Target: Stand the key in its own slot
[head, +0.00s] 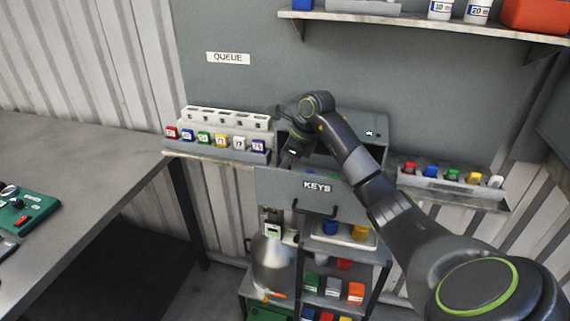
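My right arm comes in from the right and reaches over a grey open-topped box marked KEYS (317,186). My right gripper (291,156) points down at the box's left part; its fingers are small and dark, and I cannot tell whether they hold anything. Inside the box, bits of coloured items (310,173) show, mostly hidden by the front panel and my arm. Which item is the key is not clear. A white slotted rack (226,117) stands on the left shelf, behind a row of coloured numbered tags (204,138). My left gripper is not in view.
A right-hand tray (452,187) holds several coloured pieces. Below the box are a silver cylinder (272,262) and a rack of coloured items (333,290). A grey bench (90,190) with a green panel (25,212) is at left. A shelf (420,18) overhangs above.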

